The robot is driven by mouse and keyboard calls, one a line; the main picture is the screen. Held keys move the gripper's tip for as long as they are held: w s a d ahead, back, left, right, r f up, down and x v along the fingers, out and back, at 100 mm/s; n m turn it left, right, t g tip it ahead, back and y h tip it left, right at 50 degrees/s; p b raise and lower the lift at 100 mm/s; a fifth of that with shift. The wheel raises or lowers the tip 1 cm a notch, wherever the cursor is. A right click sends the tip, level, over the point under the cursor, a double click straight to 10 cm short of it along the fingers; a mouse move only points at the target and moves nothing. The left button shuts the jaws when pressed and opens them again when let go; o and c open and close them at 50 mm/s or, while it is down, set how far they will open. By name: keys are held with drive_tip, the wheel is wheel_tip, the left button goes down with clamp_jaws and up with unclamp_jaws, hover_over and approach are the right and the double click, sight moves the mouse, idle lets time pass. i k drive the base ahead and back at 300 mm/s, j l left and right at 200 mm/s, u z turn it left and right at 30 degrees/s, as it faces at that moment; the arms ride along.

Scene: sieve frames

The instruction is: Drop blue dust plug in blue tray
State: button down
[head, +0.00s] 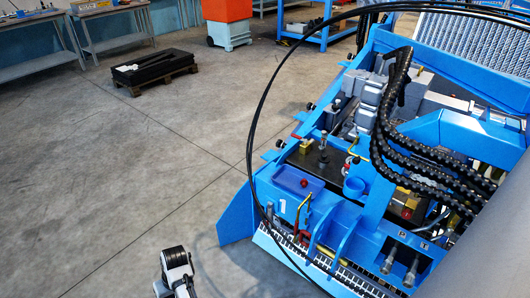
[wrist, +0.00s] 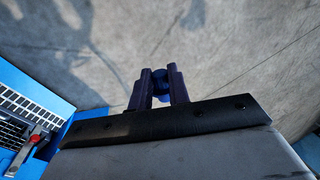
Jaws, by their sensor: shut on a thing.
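My gripper (wrist: 160,88) shows in the wrist view, its two dark fingers pointing away over the grey floor. It is shut on the blue dust plug (wrist: 161,78), a small dark blue round piece between the fingertips, partly hidden by them. In the head view, part of my arm shows at the bottom, left of the machine and apart from the tray; the fingers cannot be made out there.
Open concrete floor (head: 130,190) lies left; a loaded pallet (head: 155,75) stands farther back.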

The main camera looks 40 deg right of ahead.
sight(297, 183)
drive_tip(key=i+z, duration=0.1)
drive_tip(key=z, duration=0.25)
drive_tip(key=i+z, duration=0.15)
drive_tip(key=z, duration=0.2)
drive_tip(key=i+j+z, duration=0.1)
drive_tip(key=z, duration=0.25)
